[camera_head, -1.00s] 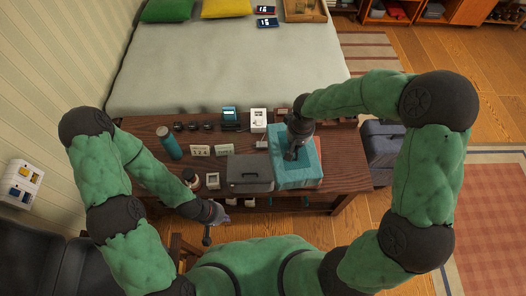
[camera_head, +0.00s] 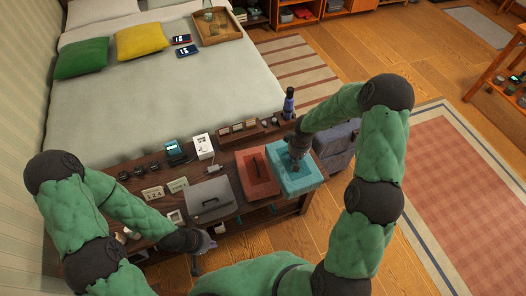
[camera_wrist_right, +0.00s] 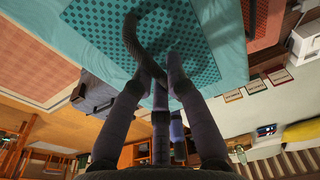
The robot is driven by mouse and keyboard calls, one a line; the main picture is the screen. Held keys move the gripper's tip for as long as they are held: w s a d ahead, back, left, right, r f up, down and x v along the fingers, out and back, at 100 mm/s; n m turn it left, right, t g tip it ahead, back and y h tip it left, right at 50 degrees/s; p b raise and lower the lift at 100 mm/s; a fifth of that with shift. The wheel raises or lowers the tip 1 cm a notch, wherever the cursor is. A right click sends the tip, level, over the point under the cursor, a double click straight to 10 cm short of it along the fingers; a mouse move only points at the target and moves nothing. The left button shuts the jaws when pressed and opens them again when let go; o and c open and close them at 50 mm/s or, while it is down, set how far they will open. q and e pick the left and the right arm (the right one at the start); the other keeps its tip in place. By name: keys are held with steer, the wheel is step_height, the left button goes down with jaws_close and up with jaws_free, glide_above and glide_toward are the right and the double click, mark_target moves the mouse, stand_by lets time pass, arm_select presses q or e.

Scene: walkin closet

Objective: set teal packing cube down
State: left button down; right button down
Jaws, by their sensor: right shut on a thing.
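The teal packing cube (camera_head: 309,184) is at the right end of the dark wooden table, just right of the red packing cube (camera_head: 251,184). My right gripper (camera_head: 298,160) is above it, shut on its dark strap handle. The right wrist view shows the dark handle loop between the fingers (camera_wrist_right: 160,78) and the cube's dotted mesh top (camera_wrist_right: 200,25). I cannot tell whether the cube touches the tabletop. My left gripper (camera_head: 203,252) hangs low by the table's front edge, its fingers too small to read.
A grey case (camera_head: 208,203) lies left of the red cube. A white box (camera_head: 203,146), a teal-screened device (camera_head: 176,152) and small signs (camera_head: 153,193) stand on the table. A dark blue bottle (camera_head: 289,103) stands at its far edge. A grey upholstered piece (camera_head: 336,143) is right of the table.

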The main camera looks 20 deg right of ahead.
steer(key=w+d+f, duration=0.1)
steer(key=w, duration=0.1)
steer(key=w+d+f, duration=0.1)
steer(key=w+d, duration=0.1)
steer(key=w+d+f, duration=0.1)
steer(key=w+d, duration=0.1)
steer(key=shift+w+d+f, duration=0.25)
steer(key=shift+w+f, duration=0.15)
steer(key=w+d+f+b, duration=0.2)
steer(key=w+d+f, duration=0.1)
steer(key=f, duration=0.6)
steer(key=shift+w+d, duration=0.2)
steer(key=shift+w, duration=0.35)
steer(key=shift+f+b, duration=0.15)
steer(key=shift+b, duration=0.25)
steer(key=c, duration=1.4)
jaws_free()
steer(key=shift+o, duration=0.8)
